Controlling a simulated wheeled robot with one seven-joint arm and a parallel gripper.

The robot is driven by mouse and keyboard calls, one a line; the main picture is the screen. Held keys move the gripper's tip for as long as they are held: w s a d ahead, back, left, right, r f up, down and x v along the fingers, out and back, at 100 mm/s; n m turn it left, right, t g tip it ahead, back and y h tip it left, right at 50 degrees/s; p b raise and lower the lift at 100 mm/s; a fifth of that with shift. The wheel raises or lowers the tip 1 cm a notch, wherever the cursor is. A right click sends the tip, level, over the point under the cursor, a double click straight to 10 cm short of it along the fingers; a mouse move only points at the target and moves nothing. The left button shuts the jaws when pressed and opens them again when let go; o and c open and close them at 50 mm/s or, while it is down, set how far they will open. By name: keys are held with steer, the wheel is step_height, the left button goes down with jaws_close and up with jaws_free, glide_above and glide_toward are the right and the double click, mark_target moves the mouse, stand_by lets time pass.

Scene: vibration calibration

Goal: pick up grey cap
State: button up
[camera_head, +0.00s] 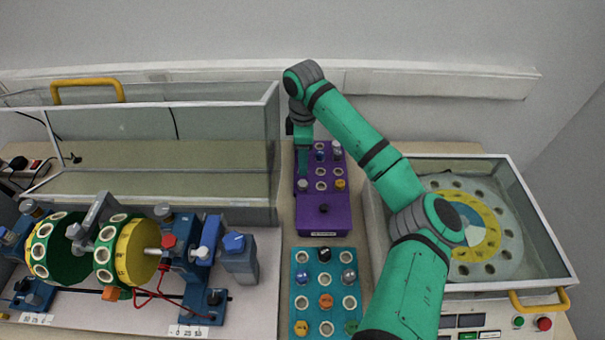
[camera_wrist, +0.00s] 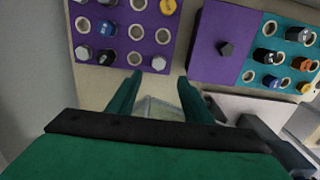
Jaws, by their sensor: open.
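The purple rack (camera_head: 323,220) stands at mid table and holds a grey cap (camera_head: 303,185) at its left, with another greyish cap (camera_head: 337,147) at its far right corner. In the wrist view, a grey cap (camera_wrist: 83,52) sits upright in the purple rack (camera_wrist: 150,45) at the upper left. A further grey cap (camera_head: 348,277) stands in the teal rack (camera_head: 314,289). My gripper (camera_wrist: 159,77) is open and empty, with bare table between its fingers. In the head view, it (camera_head: 303,172) hangs by the purple rack's left side, partly hiding it.
Blue and yellow (camera_head: 340,184) caps share the purple rack. The teal rack holds black, blue, orange, yellow and green caps. A glass tank (camera_head: 200,150) stands close on the left, a glass-walled box with a round dial (camera_head: 475,225) on the right.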

mark_target(304, 183)
step_height(304, 183, down, 11)
steer(key=shift+w+d+r, duration=0.1)
steer(key=shift+d+r, duration=0.05)
steer(key=shift+r, duration=0.05)
steer(key=c, duration=1.1)
